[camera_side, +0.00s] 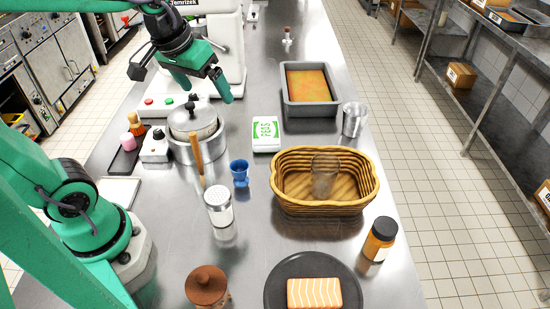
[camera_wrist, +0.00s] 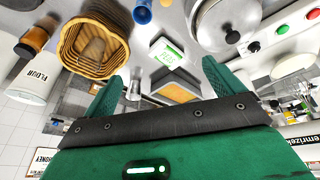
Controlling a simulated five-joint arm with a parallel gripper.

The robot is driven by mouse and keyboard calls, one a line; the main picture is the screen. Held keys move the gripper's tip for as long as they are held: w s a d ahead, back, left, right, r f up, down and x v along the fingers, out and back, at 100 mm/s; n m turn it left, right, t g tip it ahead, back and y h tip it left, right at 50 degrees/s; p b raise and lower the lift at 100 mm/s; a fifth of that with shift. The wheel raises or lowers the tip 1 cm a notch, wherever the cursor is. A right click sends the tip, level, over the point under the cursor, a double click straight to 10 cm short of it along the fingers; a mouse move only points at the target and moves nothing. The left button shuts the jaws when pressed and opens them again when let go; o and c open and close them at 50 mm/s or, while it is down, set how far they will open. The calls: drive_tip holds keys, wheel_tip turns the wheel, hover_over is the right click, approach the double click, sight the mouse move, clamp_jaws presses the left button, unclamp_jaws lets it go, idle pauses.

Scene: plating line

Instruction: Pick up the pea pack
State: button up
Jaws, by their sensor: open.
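The pea pack (camera_side: 266,134) is a small white packet with a green label. It lies flat on the steel counter, left of the grey tray and behind the wicker basket. It also shows in the wrist view (camera_wrist: 168,52), lying beyond and between the fingertips. My gripper (camera_side: 207,91) has green fingers, spread open and empty. In the side view it is up and to the left of the pack, apart from it. Both fingers also show in the wrist view (camera_wrist: 161,73). Nothing hides the pack.
A lidded steel pot (camera_side: 195,133) stands left of the pack, with a blue egg cup (camera_side: 240,173) in front. The wicker basket (camera_side: 325,208) holds a glass. The grey tray (camera_side: 310,110) and a metal cup (camera_side: 354,119) stand to the right. A white machine (camera_side: 228,45) stands behind my gripper.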

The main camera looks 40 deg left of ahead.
drive_tip(key=w+a+f+n+g, duration=0.1)
drive_tip(key=w+f+n+g, duration=0.3)
drive_tip(key=w, duration=0.7)
drive_tip(key=n, duration=0.3)
hover_over(266, 130)
drive_tip(key=f, duration=1.2)
drive_tip(key=shift+s+f, duration=0.1)
drive_tip(key=shift+s, duration=0.15)
drive_tip(key=shift+w+f, duration=0.2)
drive_tip(key=shift+f, duration=1.5)
drive_tip(key=shift+f, duration=2.65)
